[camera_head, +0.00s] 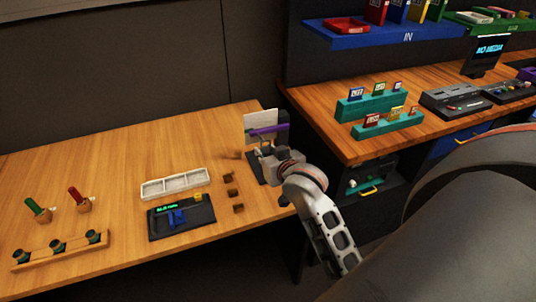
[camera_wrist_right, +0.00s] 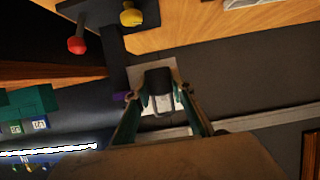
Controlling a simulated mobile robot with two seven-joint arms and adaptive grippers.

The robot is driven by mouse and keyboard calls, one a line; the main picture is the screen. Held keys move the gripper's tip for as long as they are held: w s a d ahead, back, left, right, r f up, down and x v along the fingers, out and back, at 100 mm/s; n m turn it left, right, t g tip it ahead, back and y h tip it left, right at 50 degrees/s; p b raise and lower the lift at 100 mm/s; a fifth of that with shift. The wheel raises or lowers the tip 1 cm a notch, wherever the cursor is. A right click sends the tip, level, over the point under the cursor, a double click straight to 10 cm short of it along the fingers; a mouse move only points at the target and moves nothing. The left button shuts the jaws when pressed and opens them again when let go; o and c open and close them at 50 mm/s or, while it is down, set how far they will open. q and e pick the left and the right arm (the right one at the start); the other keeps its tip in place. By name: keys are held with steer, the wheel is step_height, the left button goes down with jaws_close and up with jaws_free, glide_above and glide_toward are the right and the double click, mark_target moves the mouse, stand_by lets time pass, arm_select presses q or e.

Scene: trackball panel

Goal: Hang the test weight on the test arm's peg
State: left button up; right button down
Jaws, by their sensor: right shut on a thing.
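My right gripper (camera_head: 264,152) is at the far right corner of the wooden table, beside the test stand. In the right wrist view its two fingers (camera_wrist_right: 160,106) are closed on a dark and grey block (camera_wrist_right: 158,84), which appears to be the test weight. In the head view the gripper hides most of this block. The purple test arm (camera_head: 268,130) juts out in front of a white card (camera_head: 260,118), just above the gripper. A bit of purple (camera_wrist_right: 120,96) shows left of the fingers in the wrist view. I cannot make out the peg or whether the weight touches it. My left gripper is not in view.
A white tray (camera_head: 146,190), a black scale (camera_head: 206,212) and several small brown blocks (camera_head: 233,192) lie left of the gripper. A red knob (camera_wrist_right: 77,44) and yellow knob (camera_wrist_right: 131,15) show in the wrist view. A second bench (camera_head: 310,105) stands at right.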

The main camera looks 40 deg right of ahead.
steer(key=shift+w+d, duration=0.25)
steer(key=shift+w, duration=0.7)
steer(key=shift+w+d, duration=0.2)
steer(key=shift+w, duration=0.7)
steer(key=shift+w+d+f, duration=0.15)
steer(key=shift+w+f, duration=0.45)
